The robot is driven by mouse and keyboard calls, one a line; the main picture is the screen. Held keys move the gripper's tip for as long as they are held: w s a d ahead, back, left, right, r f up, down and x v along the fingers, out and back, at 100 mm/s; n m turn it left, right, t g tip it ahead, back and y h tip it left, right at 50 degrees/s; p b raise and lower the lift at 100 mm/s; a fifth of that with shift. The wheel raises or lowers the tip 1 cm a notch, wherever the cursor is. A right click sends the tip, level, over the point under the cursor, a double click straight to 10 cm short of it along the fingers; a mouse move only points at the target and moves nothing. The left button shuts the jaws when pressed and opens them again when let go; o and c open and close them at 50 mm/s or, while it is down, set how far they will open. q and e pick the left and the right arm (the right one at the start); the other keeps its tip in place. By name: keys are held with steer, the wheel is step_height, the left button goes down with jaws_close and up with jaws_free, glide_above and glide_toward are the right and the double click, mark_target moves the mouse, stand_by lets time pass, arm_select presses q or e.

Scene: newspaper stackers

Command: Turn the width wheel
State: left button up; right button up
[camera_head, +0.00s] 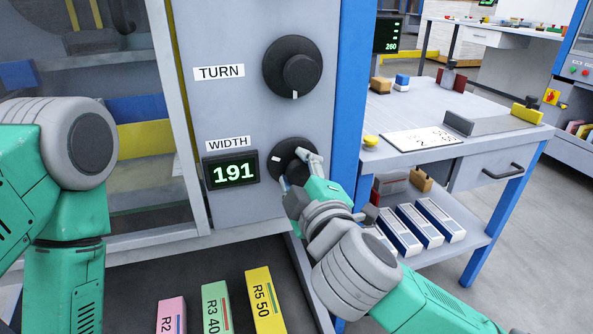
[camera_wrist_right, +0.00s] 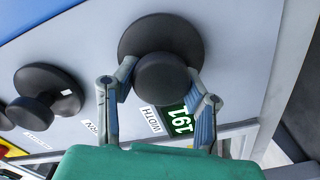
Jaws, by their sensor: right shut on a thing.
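The black width wheel (camera_head: 285,157) sits on the grey machine panel below the larger TURN knob (camera_head: 292,67). A green display (camera_head: 232,171) to its left reads 191 under the WIDTH label (camera_head: 228,143). My right gripper (camera_head: 301,169) is shut on the width wheel. In the right wrist view the fingers (camera_wrist_right: 160,85) sit on both sides of the wheel's round front knob (camera_wrist_right: 162,78), with its wider disc (camera_wrist_right: 160,35) behind. The head view shows my left arm at the left, but its gripper is out of frame.
A blue post (camera_head: 353,75) stands right of the panel. Beyond it is a workbench (camera_head: 425,108) with small items and a lower shelf of boxes. Pink, green and yellow labelled blocks (camera_head: 263,298) stand below the panel. A glazed door (camera_head: 90,110) is at left.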

steer(key=shift+a+f, duration=0.1)
steer(key=shift+f, duration=0.35)
steer(key=o, duration=1.2)
steer(key=shift+r, duration=0.15)
steer(key=v, duration=1.2)
